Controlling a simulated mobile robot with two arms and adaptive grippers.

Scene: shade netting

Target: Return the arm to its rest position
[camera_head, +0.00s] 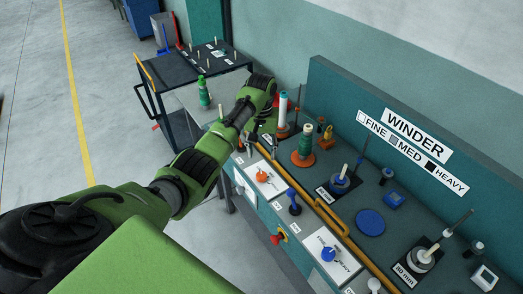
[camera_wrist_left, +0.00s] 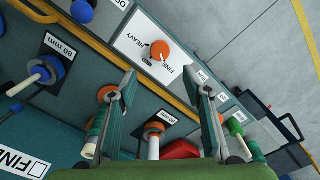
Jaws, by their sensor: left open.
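My left arm reaches in from the lower left in the head view. Its green and black wrist is over the near left end of the winder bench (camera_head: 400,222). My left gripper (camera_wrist_left: 161,76) is open in the left wrist view, its two fingers apart with nothing gripped. Beyond the fingers is the bench's front panel with an orange knob (camera_wrist_left: 160,50) on a white card; the same knob shows in the head view (camera_head: 261,177). An orange-based holder with a white post (camera_wrist_left: 153,142) appears lower, between the fingers. My right gripper is in neither view.
A green spool (camera_head: 305,145) on an orange base and a white spool (camera_head: 283,112) stand close to my wrist. A yellow rail (camera_head: 341,232) runs along the bench front. A dark cart (camera_head: 190,65) with pegs stands behind. The floor at left is clear.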

